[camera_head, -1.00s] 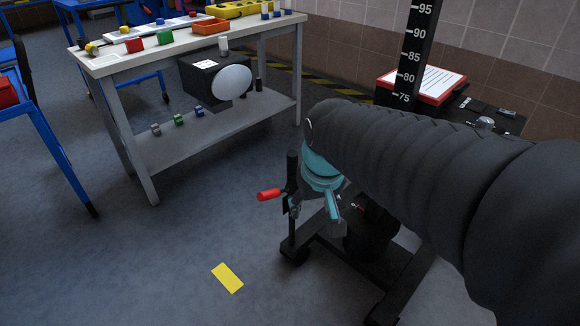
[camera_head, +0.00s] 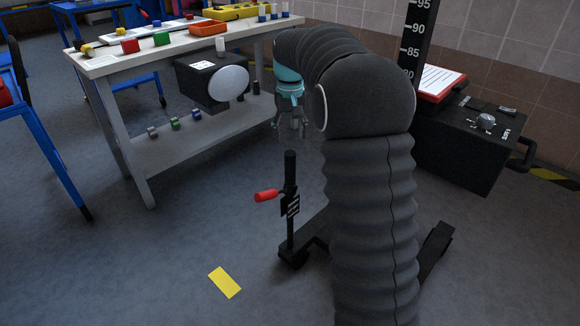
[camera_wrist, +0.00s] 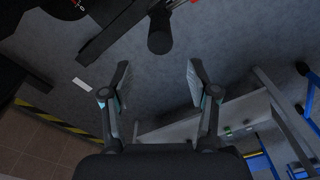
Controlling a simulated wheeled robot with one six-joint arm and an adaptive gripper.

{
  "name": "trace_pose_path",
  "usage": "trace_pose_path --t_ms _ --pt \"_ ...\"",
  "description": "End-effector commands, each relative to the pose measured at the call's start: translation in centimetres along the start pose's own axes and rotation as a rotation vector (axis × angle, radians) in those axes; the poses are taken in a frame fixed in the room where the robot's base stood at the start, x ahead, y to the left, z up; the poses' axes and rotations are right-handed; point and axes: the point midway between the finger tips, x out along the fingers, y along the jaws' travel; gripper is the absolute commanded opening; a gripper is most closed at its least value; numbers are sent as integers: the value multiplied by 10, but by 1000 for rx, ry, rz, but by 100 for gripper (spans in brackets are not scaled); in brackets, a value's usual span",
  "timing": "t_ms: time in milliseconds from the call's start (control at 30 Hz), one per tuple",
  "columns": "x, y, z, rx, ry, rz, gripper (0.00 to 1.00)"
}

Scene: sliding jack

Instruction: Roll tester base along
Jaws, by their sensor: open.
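The tester base (camera_head: 318,228) is a low black wheeled frame on the floor, largely hidden behind my arm. At its left front corner stands a black post (camera_head: 290,205) with a red handle (camera_head: 266,195). A tall black column with a white number scale (camera_head: 414,40) rises behind my arm. My gripper (camera_head: 291,128) is open and empty, pointing down, above and behind the post in the head view. In the wrist view my gripper (camera_wrist: 158,75) shows its two fingers spread over bare floor. Dark bars, probably of the base, lie beyond them.
A grey workbench (camera_head: 100,65) with coloured blocks and trays stands at the back left. Its lower shelf (camera_head: 215,138) is close to my gripper. A black box (camera_head: 470,145) with a knob is at the right. A yellow floor mark (camera_head: 225,282) lies on clear floor.

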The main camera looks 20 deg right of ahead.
Motion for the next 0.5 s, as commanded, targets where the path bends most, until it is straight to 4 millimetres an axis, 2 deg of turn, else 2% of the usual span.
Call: trace_pose_path --t_ms 33,133,333,500 --pt "-15 0 -4 -1 13 0 60" --pt "-24 0 0 -3 -5 0 60" --pt "-11 0 6 -4 -32 0 60" --pt "17 0 7 -4 -32 0 60"
